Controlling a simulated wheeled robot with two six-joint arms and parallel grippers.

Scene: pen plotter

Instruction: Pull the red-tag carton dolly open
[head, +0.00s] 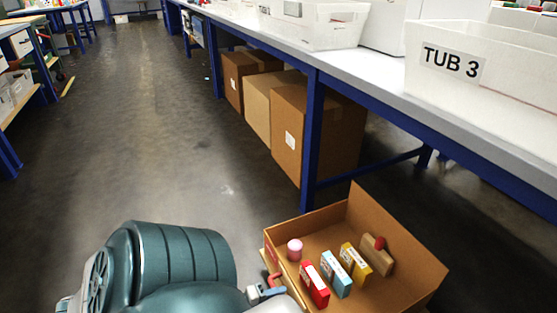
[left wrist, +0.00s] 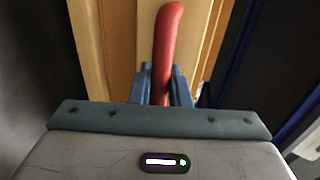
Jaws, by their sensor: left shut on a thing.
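The carton dolly (head: 410,283) shows at the lower right of the head view as an open-topped cardboard box on the floor, out in front of the bench. A red handle (head: 273,279) sticks out at its left side; it stands upright in the left wrist view (left wrist: 164,50), in front of the tan carton side (left wrist: 112,45). My left gripper (head: 266,292) is shut on this handle, with its blue fingers (left wrist: 165,88) on both sides of it. My right gripper is not in view. No wheels of the dolly show.
The carton holds a red box (head: 314,284), a blue box (head: 336,273), a yellow box (head: 356,263), a pink cylinder (head: 294,249) and a tan block (head: 378,256). Closed cartons (head: 300,135) and a blue bench leg (head: 313,140) stand behind. The floor (head: 140,130) at left is clear.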

